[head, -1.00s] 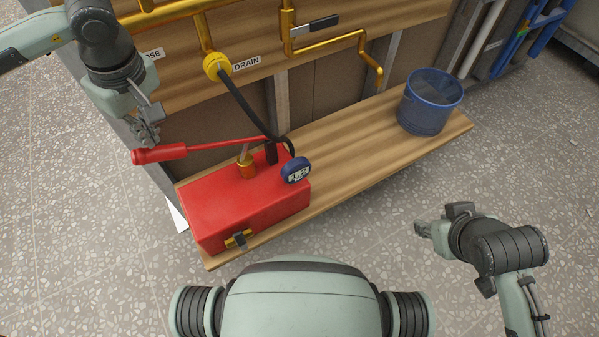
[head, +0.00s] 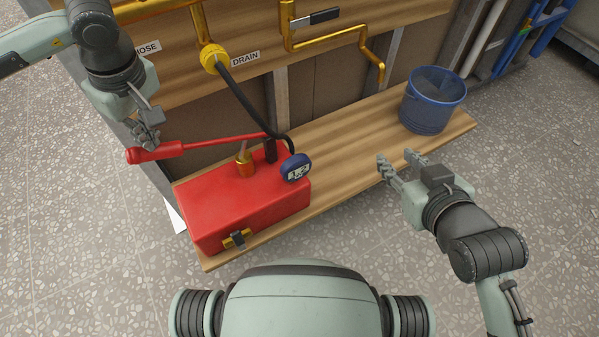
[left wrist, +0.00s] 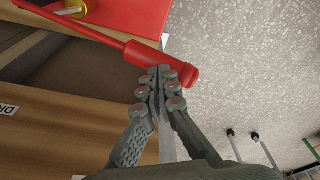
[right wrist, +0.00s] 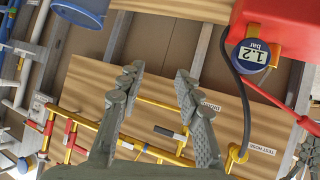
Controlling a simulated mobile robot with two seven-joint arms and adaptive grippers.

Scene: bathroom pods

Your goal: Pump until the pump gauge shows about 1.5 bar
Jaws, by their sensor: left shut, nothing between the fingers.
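The red test pump (head: 240,205) stands on the wooden bench. Its long red handle (head: 158,152) reaches left, low and nearly level, ending in a thick grip. The round blue gauge (head: 296,168) on its right reads 1.2; the right wrist view shows the gauge (right wrist: 252,56) at 1.2 bar. My left gripper (head: 148,140) is shut and empty just above the grip. In the left wrist view its fingertips (left wrist: 164,76) are at the edge of the red grip (left wrist: 165,62); I cannot tell whether they touch. My right gripper (head: 403,162) is open and empty, over the bench's front edge.
A blue bucket (head: 432,100) stands at the right end of the bench (head: 345,150). Gold pipes (head: 366,50) run along the wall panel. The bench between pump and bucket is clear.

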